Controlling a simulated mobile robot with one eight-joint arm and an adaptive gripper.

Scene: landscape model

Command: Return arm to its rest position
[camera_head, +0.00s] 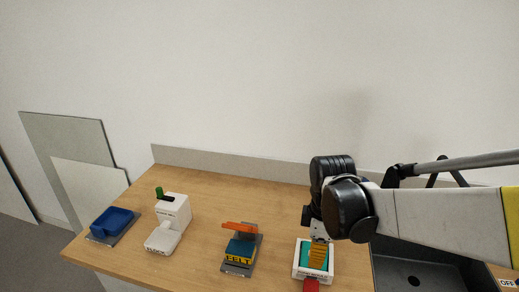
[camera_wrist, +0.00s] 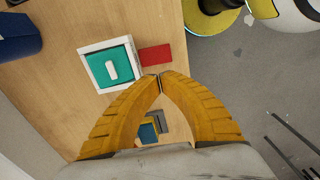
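My arm comes in from the right in the head view. My gripper (camera_head: 317,266) hangs over the right part of the wooden table, in front of a white-framed teal box. In the wrist view the yellow fingers of my gripper (camera_wrist: 160,77) meet at their tips, with nothing seen held between them. The white-framed box (camera_wrist: 84,63) has a teal top with a white bar and lies beyond the fingertips. It is partly hidden behind the fingers in the head view (camera_head: 297,272). A flat red piece (camera_wrist: 155,54) lies beside it, apart from the fingertips.
On the table (camera_head: 200,262) stand a blue tray (camera_head: 112,221), a white device with a green knob (camera_head: 168,222) and a blue-and-orange device marked BELT (camera_head: 239,250). A dark sink-like basin (camera_head: 395,275) is at the right. A wall (camera_head: 250,80) rises behind.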

